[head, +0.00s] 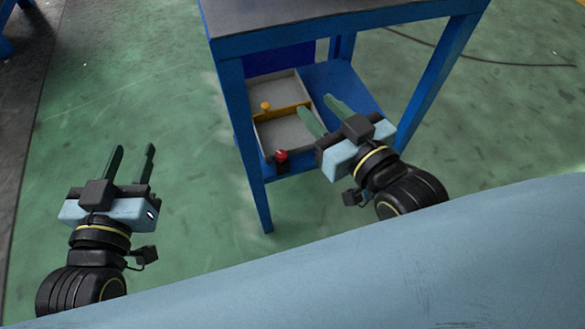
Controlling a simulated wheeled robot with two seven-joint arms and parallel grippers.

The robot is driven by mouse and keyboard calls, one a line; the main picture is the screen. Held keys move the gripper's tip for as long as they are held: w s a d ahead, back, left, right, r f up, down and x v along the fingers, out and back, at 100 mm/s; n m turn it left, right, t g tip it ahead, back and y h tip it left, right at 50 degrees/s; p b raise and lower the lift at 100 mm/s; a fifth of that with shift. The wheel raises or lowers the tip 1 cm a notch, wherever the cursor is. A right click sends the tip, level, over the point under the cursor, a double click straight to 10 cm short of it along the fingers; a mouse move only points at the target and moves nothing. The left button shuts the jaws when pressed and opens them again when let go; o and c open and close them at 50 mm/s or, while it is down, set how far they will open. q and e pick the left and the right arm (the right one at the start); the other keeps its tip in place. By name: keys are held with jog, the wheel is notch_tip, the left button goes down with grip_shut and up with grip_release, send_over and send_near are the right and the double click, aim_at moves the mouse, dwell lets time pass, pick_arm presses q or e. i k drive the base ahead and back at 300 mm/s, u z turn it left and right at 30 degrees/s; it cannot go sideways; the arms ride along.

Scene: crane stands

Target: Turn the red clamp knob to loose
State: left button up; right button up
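The red clamp knob (281,155) is small and sits on a dark base at the near edge of the lower shelf of a blue table. Its turn position is too small to tell. My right gripper (321,111) is open, with its green fingers pointing up and left over the shelf, to the right of the knob and apart from it in the picture. My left gripper (132,158) is open and empty, over the green floor at the left, well away from the knob.
The blue table (232,92) has a dark top above the shelf, and its legs stand around the knob. A grey tray (285,133) with a yellow bar (284,112) and a yellow knob (266,106) lies behind the red knob. Floor at left is clear.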

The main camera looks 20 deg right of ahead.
aim_at(280, 155)
jog(key=k, duration=0.1)
jog(key=u, duration=2.25)
jog(key=k, duration=0.6)
jog(key=z, duration=1.65)
jog(key=i, duration=0.5)
